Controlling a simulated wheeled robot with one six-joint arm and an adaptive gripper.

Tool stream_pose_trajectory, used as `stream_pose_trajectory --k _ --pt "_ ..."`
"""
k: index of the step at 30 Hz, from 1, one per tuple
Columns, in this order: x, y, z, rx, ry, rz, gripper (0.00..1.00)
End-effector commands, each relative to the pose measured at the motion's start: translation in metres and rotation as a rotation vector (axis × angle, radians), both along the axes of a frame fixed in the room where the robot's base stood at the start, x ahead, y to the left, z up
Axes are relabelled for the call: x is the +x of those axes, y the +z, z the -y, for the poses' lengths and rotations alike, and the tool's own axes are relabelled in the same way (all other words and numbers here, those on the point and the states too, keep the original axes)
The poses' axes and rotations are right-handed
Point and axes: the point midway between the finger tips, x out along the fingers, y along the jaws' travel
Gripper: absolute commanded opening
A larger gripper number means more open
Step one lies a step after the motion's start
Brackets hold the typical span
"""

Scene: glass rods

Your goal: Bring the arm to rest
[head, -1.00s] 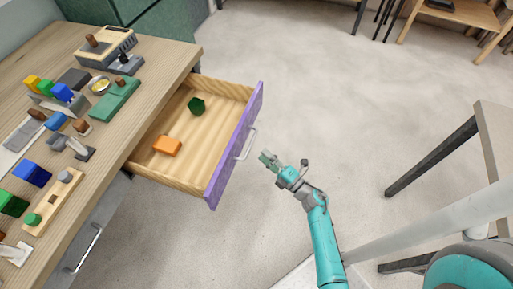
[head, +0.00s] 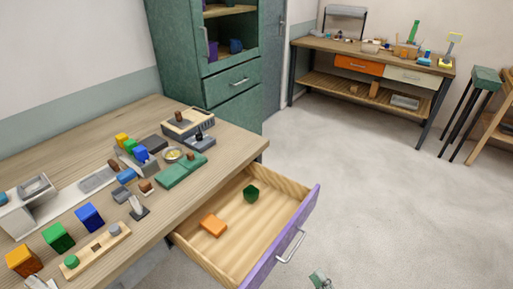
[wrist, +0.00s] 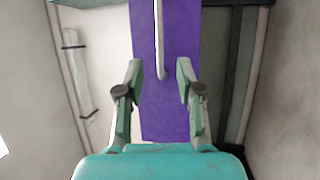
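My gripper (head: 319,281) is only partly in the head view, at the bottom edge, to the right of and below the open drawer's handle (head: 291,245). In the wrist view my gripper (wrist: 160,78) has its two fingers spread apart with nothing held between them. The purple drawer front (wrist: 165,115) lies beyond the fingers, and its pale handle runs up between them in the picture. The rest of my arm is out of the head view.
The drawer (head: 245,240) stands open, with an orange block (head: 213,225) and a dark green piece (head: 251,193) inside. The workbench (head: 75,140) at left holds many blocks and tools. A green cabinet (head: 190,60) and another bench (head: 375,50) stand behind. Floor (head: 380,190) at right is clear.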

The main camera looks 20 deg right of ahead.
Motion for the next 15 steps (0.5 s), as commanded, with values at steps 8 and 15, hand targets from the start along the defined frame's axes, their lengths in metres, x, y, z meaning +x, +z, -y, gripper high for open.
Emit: stream_pose_trajectory --k 8,15 --pt "-0.024 0.012 -0.031 0.117 -0.022 0.002 0.37" --pt "-0.085 0.046 -0.076 0.405 -0.074 -0.020 0.37"
